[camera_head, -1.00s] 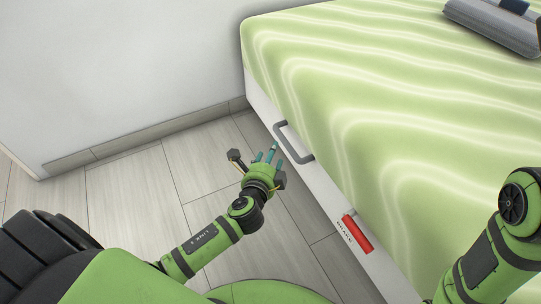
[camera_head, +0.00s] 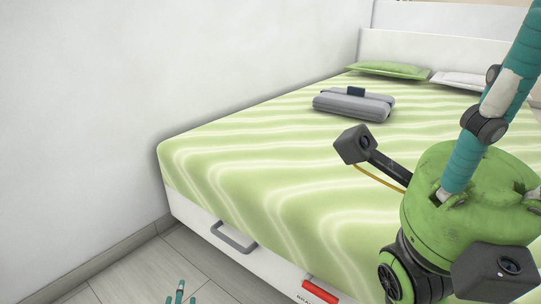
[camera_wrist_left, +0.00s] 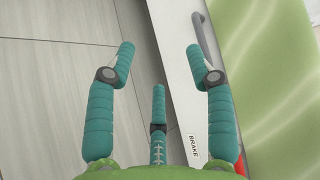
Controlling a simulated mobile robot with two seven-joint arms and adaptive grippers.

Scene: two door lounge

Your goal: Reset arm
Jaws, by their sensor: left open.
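My left gripper (camera_head: 180,292) shows only by its teal fingertips at the bottom edge of the head view, above the floor beside the bed. In the left wrist view its fingers (camera_wrist_left: 160,58) stand apart with nothing between them, so it is open and empty. My right gripper is large and close at the right of the head view. Its green body (camera_head: 465,195) shows with one long teal finger (camera_head: 490,100) pointing up; its fingertips are cut off by the frame.
The bed (camera_head: 235,175) has a wavy green cover. A grey handle (camera_head: 233,238) and a red part (camera_head: 320,290) are on its white side; the handle (camera_wrist_left: 206,38) is near the left fingers. A grey folded item (camera_head: 353,104) and pillows (camera_head: 388,70) lie on top. A wall (camera_head: 80,120) stands left.

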